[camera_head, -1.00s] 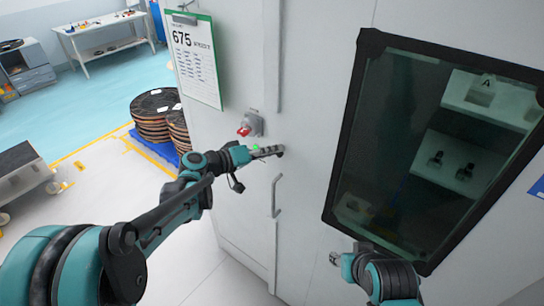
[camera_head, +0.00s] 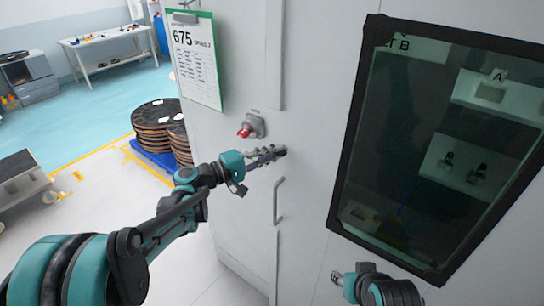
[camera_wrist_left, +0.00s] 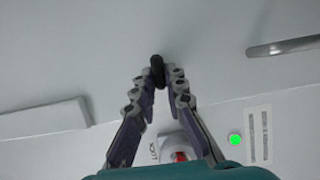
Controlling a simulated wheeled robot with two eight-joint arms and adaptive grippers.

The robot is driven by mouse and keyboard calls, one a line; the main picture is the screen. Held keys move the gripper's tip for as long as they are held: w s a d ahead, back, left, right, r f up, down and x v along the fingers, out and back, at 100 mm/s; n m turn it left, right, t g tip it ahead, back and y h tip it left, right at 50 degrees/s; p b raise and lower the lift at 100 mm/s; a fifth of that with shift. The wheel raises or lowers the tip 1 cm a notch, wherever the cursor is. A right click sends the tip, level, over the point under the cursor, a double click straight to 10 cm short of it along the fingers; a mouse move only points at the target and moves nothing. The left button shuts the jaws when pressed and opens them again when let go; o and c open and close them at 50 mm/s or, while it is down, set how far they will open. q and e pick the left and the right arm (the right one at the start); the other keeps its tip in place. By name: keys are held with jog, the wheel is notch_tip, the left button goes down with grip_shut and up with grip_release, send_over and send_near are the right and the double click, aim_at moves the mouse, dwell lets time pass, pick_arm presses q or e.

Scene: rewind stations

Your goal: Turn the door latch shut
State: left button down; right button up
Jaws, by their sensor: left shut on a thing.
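The door latch (camera_wrist_left: 157,68) is a small dark handle on the pale cabinet door (camera_wrist_left: 210,50). In the left wrist view it sits between my left fingertips (camera_wrist_left: 156,82), which are shut on it. In the head view my left gripper (camera_head: 268,156) reaches the door from the left, and only a dark end of the latch (camera_head: 282,151) shows beyond the fingers. The latch's exact angle is hard to tell. My right gripper (camera_head: 340,280) is low, in front of the door below the window, away from the latch; its jaws are too small to read.
A red rotary switch (camera_head: 246,131) is on the panel just above left of my gripper. A bar handle (camera_head: 278,200) is below the latch. A dark-framed window (camera_head: 400,150) is to the right. A clipboard (camera_head: 198,60) hangs upper left. Cable reels (camera_head: 157,113) stand behind.

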pick_arm(q)
jog(key=shift+r, duration=0.1)
dwell(0.4)
jog(key=c, duration=1.6)
grip_release()
jog(key=shift+d, duration=0.1)
jog(key=shift+o, duration=0.2)
jog(key=shift+w+d, duration=0.1)
jog(key=shift+w, duration=0.05)
jog(key=v, duration=1.2)
